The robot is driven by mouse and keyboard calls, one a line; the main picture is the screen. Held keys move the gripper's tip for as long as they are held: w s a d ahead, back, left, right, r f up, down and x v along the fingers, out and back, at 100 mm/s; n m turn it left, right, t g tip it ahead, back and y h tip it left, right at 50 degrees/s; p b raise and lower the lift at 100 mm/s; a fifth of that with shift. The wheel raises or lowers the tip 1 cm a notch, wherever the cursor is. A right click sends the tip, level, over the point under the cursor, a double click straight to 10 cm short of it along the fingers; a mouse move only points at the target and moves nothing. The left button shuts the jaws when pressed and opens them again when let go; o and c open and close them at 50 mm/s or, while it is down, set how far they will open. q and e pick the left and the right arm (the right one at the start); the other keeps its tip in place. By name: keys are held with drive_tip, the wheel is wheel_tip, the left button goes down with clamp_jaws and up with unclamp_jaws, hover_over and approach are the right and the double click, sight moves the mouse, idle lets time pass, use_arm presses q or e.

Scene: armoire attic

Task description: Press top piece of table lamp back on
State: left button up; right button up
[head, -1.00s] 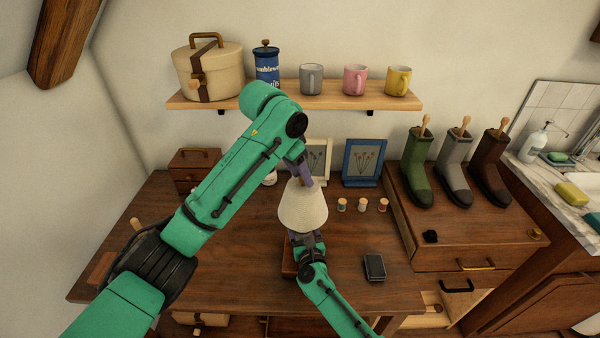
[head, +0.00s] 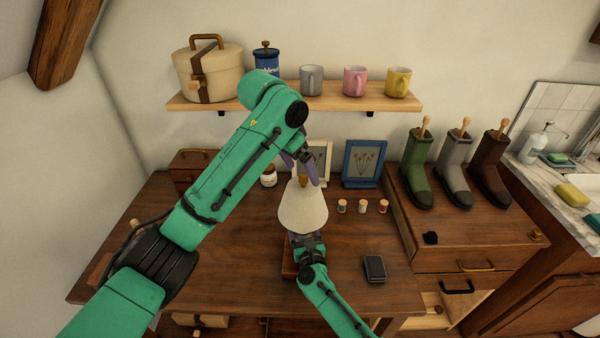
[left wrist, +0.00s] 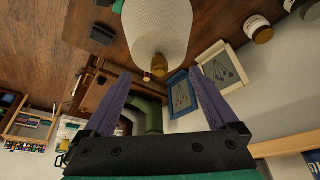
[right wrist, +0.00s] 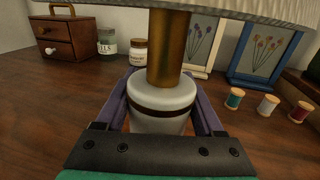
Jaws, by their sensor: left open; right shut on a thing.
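The table lamp stands upright on the wooden desk. Its cream shade (head: 303,206) shows in the head view, and in the left wrist view (left wrist: 158,30). A small brass top piece (left wrist: 159,65) sits at the top of the shade; it also shows in the head view (head: 302,181). My left gripper (head: 303,170) is open just above the shade, its purple fingers apart around the top piece in the head view. My right gripper (right wrist: 162,110) is shut on the white lamp base (right wrist: 162,98), below the brass stem (right wrist: 168,48). The shade hides most of the base from the head view.
Two picture frames, one cream (head: 318,160) and one blue (head: 364,163), stand behind the lamp. Several thread spools (head: 362,206) stand to its right. A dark phone-like object (head: 375,268) lies front right. A shelf (head: 290,100) with mugs runs above.

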use_arm(q)
drive_tip(key=shift+r, duration=2.05)
use_arm(e)
drive_tip(key=o, duration=1.2)
